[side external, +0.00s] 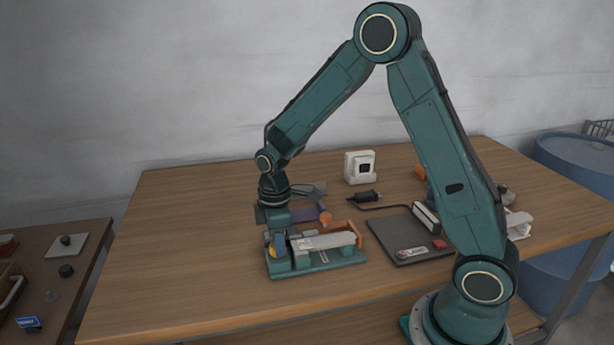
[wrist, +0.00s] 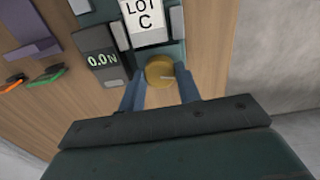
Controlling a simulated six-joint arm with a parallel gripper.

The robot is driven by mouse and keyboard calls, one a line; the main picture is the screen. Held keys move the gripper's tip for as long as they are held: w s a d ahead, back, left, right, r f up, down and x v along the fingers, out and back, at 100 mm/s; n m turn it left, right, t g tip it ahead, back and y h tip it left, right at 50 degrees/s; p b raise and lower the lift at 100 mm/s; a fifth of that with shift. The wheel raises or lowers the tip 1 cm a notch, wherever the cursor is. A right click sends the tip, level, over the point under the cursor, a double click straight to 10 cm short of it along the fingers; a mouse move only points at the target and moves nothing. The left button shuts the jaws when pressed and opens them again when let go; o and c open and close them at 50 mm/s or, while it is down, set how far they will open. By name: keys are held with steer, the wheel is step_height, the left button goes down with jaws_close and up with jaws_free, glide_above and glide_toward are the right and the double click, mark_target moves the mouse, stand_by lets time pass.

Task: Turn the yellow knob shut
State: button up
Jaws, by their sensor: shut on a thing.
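The yellow knob (wrist: 160,72) is a round disc on the end of the teal fixture (wrist: 172,50), with a pale line mark on its face pointing right in the wrist view. My gripper (wrist: 160,88) has its two blue-grey fingers on either side of the knob and is shut on it. In the side view my gripper (side external: 277,243) is at the left end of the teal fixture (side external: 325,262) on the table, and a bit of the yellow knob (side external: 273,253) shows beside the fingers.
A display (wrist: 102,58) reading 0.0 N and a LOT C label (wrist: 145,22) sit beside the knob. A dark mat (side external: 400,245) lies to the right of the fixture. A white socket box (side external: 360,167) stands behind. The table's front left is clear.

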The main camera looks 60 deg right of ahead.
steer(key=m, duration=0.4)
steer(key=shift+m, duration=0.3)
steer(key=m, duration=0.3)
steer(key=shift+m, duration=0.3)
steer(key=m, duration=0.3)
steer(key=shift+m, duration=2.1)
steer(key=o, duration=1)
steer(key=shift+c, duration=0.2)
